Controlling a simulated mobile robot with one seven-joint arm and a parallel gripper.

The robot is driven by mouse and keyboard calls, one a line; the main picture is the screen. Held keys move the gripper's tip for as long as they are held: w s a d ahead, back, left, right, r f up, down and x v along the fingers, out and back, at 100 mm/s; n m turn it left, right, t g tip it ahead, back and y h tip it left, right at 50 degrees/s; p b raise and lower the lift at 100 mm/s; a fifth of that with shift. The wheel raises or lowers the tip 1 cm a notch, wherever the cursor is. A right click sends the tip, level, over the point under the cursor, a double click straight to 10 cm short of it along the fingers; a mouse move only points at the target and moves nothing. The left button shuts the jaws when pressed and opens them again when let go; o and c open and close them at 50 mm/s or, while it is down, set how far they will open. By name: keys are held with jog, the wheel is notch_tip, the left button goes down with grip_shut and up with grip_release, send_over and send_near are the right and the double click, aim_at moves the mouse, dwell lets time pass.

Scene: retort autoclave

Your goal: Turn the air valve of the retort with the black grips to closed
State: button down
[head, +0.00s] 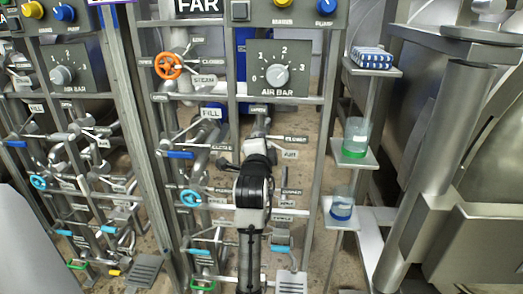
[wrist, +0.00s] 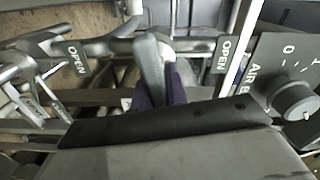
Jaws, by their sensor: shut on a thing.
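My gripper (wrist: 160,88) is shut on the air valve's handle (wrist: 150,60), a grey lever standing up between the dark fingers in the wrist view. In the head view my gripper (head: 257,148) is at the valve piping below the AIR BAR gauge, just left of the AIR label (head: 290,154) and the CLOSED label (head: 295,139). My arm and hand hide most of the handle there, so its exact angle and grip colour cannot be told. In the wrist view an OPEN label (wrist: 225,55) is right of the lever, and another OPEN label (wrist: 77,58) is left.
The AIR BAR gauge knob (head: 277,75) is above. An orange wheel (head: 168,66), a blue-gripped lever (head: 181,155) and a blue wheel (head: 190,198) crowd the left. Small shelves with a green-based beaker (head: 355,138) and a blue-based beaker (head: 342,205) stand at right.

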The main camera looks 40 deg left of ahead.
jog(key=shift+f+m+b, duration=0.25)
jog(key=shift+m+b, duration=0.4)
jog(key=shift+m, duration=0.45)
jog(key=c, duration=1.4)
grip_release()
jog(key=shift+r, duration=0.1)
jog(key=b+v, duration=0.1)
jog(key=v, duration=1.3)
jog(key=shift+b, duration=0.35)
jog(key=shift+a, duration=0.1)
